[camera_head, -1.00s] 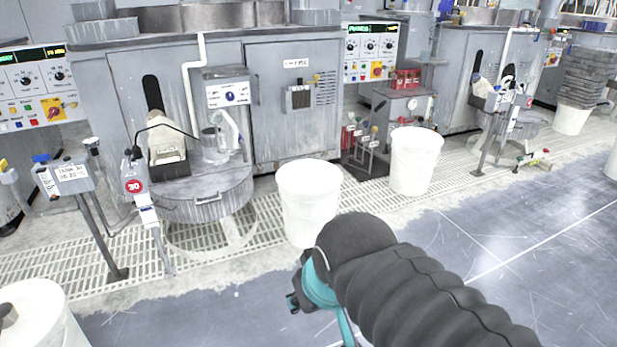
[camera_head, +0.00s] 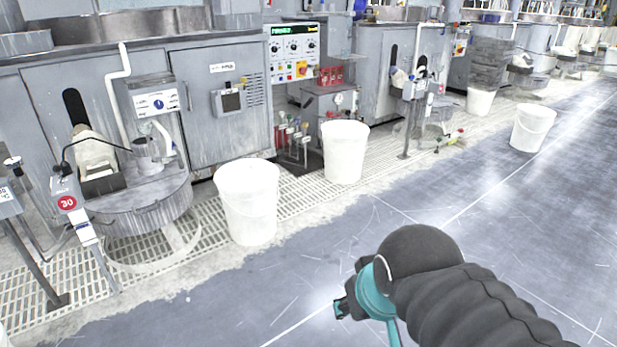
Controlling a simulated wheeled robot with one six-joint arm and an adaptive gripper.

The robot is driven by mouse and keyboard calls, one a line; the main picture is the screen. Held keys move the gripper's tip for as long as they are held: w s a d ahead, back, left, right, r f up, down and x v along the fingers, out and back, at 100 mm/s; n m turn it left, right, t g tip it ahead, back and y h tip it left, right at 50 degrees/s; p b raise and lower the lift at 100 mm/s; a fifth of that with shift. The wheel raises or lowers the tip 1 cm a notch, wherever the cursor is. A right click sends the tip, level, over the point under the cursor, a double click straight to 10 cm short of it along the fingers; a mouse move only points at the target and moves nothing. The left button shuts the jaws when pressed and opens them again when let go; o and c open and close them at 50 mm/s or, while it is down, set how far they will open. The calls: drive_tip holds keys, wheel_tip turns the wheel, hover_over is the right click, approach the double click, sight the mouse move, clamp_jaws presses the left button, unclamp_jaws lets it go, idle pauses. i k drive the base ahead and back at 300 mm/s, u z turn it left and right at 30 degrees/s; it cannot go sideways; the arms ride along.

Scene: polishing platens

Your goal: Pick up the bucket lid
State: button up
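No separate bucket lid can be made out with certainty. A white bucket (camera_head: 248,203) stands on the floor left of centre, and a second white bucket (camera_head: 344,152) stands behind it to the right. Their tops look pale, and I cannot tell whether lids are on them. My gripper (camera_head: 343,307) shows only as a small dark part beyond the teal wrist ring, low in the picture, right of and nearer than the first bucket. Its fingers are mostly hidden by my arm, so its opening does not show.
Grey polishing machines (camera_head: 215,100) line the back, with a round platen base (camera_head: 140,210) at left. A post with a red "30" sign (camera_head: 67,202) stands at far left. Another white bucket (camera_head: 532,128) stands on the open floor at right. The blue-grey floor (camera_head: 480,235) is clear.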

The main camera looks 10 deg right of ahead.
sight(242, 176)
drive_tip(key=z, duration=0.55)
drive_tip(key=i, duration=2.25)
drive_tip(key=u, duration=1.65)
drive_tip(key=i, duration=0.85)
drive_tip(key=u, duration=0.75)
